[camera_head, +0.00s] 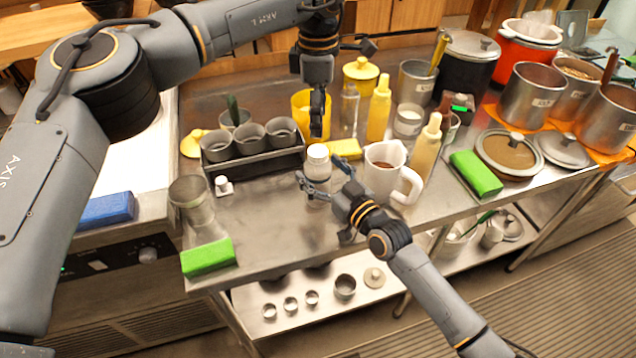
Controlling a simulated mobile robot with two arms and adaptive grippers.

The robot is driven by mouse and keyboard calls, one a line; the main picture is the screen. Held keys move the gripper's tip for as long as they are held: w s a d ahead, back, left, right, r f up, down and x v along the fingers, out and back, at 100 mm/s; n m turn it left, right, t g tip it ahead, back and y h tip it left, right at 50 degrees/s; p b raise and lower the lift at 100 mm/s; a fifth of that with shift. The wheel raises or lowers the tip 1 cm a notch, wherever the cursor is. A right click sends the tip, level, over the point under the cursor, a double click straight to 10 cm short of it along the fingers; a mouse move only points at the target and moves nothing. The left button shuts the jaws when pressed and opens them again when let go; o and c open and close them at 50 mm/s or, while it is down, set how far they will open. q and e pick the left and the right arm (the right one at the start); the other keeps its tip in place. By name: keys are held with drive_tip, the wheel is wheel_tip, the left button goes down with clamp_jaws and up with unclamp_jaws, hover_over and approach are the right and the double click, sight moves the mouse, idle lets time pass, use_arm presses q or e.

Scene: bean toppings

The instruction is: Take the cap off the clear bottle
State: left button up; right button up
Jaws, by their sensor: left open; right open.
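The clear bottle (318,173) stands upright near the front of the steel counter, with its white cap (317,152) on top. My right gripper (319,181) reaches in from the lower right, open, with its fingers spread around the bottle's body. Whether they touch it cannot be told, and they hide part of the lower bottle. My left gripper (317,128) points down from above, open, with its fingers just above or behind the cap. One finger largely hides the other. No gap to the cap can be judged.
A white jug (384,172) stands close right of the bottle, beside yellow squeeze bottles (379,108). A dark rack of metal cups (252,160) is at the left. A yellow sponge (345,148) lies behind. The front counter left of the bottle is mostly clear.

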sight(317, 150)
drive_tip(key=shift+w+a, duration=0.2)
drive_tip(key=shift+w, duration=0.1)
clamp_jaws()
use_arm(q)
drive_tip(key=m, duration=0.3)
drive_tip(key=shift+m, duration=0.4)
drive_tip(key=m, duration=0.5)
drive_tip(key=shift+m, duration=0.3)
drive_tip(key=m, duration=0.8)
drive_tip(key=shift+f+m, duration=0.1)
drive_tip(key=shift+m, duration=0.2)
drive_tip(key=shift+f, duration=3.9)
use_arm(e)
drive_tip(key=shift+s, duration=0.1)
